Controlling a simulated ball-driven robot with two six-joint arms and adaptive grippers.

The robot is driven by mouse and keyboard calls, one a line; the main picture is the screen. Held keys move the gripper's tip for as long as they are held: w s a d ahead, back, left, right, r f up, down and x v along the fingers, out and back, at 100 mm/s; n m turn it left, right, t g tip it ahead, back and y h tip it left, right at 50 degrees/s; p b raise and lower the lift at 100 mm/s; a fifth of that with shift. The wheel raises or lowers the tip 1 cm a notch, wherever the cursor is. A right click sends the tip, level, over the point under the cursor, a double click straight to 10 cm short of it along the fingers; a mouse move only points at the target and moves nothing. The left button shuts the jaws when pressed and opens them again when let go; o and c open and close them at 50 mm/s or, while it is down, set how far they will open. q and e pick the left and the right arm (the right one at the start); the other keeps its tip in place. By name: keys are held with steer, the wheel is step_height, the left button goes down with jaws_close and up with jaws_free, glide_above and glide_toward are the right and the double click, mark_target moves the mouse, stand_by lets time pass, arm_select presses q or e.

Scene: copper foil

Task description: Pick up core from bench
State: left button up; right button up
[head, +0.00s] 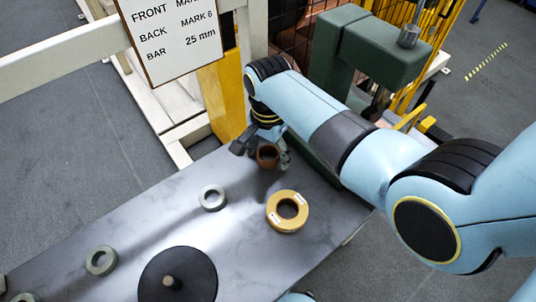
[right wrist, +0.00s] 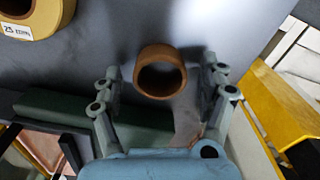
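The core, a small brown open ring (head: 267,155), stands at the far end of the grey bench (head: 240,228). In the right wrist view the core (right wrist: 160,88) lies between my right gripper's two fingers, with a gap on each side. My right gripper (head: 265,152) is open around the core and appears not to touch it. The far side of the core's base is hidden. My left gripper is not in view.
A tan labelled roll (head: 274,214) lies on the bench near the core. Grey rings (head: 212,198) and a black disc with a peg (head: 201,271) are further along it. A green machine frame (head: 375,52) and a sign board (head: 180,40) stand behind.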

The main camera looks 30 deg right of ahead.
steer(key=c, duration=0.8)
steer(key=shift+r, duration=0.15)
